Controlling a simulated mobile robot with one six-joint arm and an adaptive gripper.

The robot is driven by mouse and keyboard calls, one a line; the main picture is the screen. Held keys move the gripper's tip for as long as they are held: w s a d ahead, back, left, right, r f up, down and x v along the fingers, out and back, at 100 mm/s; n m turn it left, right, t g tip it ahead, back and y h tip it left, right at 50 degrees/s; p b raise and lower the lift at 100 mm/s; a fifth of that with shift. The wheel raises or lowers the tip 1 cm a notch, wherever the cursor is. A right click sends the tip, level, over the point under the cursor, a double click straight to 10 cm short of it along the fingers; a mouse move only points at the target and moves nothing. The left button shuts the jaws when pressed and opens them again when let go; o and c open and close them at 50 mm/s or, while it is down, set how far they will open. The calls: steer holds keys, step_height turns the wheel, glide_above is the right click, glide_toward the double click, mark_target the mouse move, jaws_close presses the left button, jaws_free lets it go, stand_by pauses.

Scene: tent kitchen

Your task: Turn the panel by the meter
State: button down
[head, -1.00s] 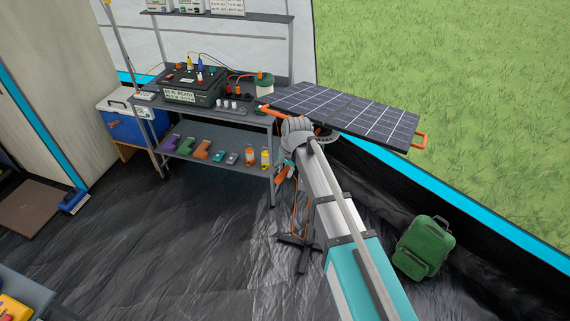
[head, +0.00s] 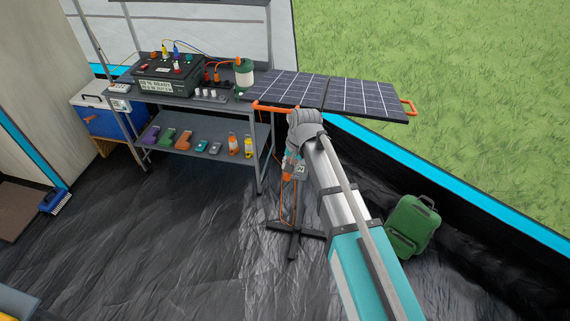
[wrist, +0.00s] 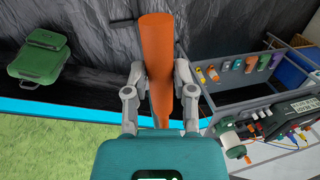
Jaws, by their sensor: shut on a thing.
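The dark blue solar panel (head: 330,94) is a folding pair of gridded plates with orange handles (head: 275,107) at its ends. It sits on a dark stand with floor feet (head: 295,232), right of the bench. My gripper (wrist: 157,95) is shut on a thick orange bar (wrist: 157,50). In the head view it hangs below my wrist joint, in front of the stand, and its fingers are mostly hidden. A box with a lettered sign (head: 155,86), possibly the meter, is on the bench. The panel cannot be made out in the wrist view.
The grey bench (head: 185,98) stands left of the panel, with coloured items on its lower shelf. A green-and-white canister (head: 244,75) is close to the panel's left end. A green backpack (head: 412,226) is on the floor at right. The left floor is mostly clear.

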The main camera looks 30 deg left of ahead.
steer(key=shift+c, duration=2.2)
jaws_free()
steer(key=shift+s+a, duration=0.1)
